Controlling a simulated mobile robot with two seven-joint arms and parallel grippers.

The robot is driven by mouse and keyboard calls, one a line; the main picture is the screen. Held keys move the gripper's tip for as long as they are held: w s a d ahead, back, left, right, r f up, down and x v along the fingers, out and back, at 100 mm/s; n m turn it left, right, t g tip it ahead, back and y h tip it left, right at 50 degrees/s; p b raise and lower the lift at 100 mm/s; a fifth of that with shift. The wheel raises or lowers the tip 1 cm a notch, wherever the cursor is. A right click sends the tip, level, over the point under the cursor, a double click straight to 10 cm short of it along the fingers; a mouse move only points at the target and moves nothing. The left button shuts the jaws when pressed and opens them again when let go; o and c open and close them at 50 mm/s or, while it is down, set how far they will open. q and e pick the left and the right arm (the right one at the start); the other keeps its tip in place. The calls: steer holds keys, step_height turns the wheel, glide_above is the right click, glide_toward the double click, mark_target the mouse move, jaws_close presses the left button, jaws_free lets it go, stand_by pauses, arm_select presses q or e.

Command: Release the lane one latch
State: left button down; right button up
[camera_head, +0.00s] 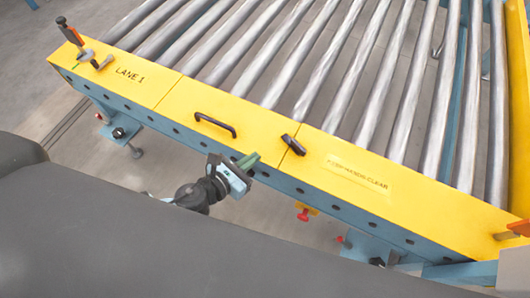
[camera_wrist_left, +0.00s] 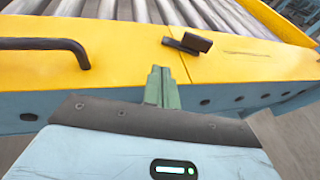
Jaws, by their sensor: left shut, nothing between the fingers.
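A small black latch (camera_head: 293,145) sits on top of the yellow rail, at the seam between two cover sections; it also shows in the left wrist view (camera_wrist_left: 187,43), turned at an angle across the seam. My left gripper (camera_head: 248,160) has green fingers and is shut and empty. Its fingertips (camera_wrist_left: 159,75) are at the near edge of the yellow rail, left of and nearer than the latch, with a gap between. The yellow rail (camera_head: 190,98) carries a "LANE 1" label and a small dark catch (camera_head: 102,63) at its left end. My right gripper is not in view.
A black pull handle (camera_head: 215,125) stands on the rail left of the latch. Metal rollers (camera_head: 320,65) lie behind the rail. Red knobs (camera_head: 303,215) hang below it. A "keep hands clear" label (camera_head: 358,174) is right of the latch.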

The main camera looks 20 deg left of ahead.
arm_select(q)
steer(key=v, duration=0.4)
steer(key=shift+s+a+r, duration=0.15)
steer(key=shift+a, duration=0.25)
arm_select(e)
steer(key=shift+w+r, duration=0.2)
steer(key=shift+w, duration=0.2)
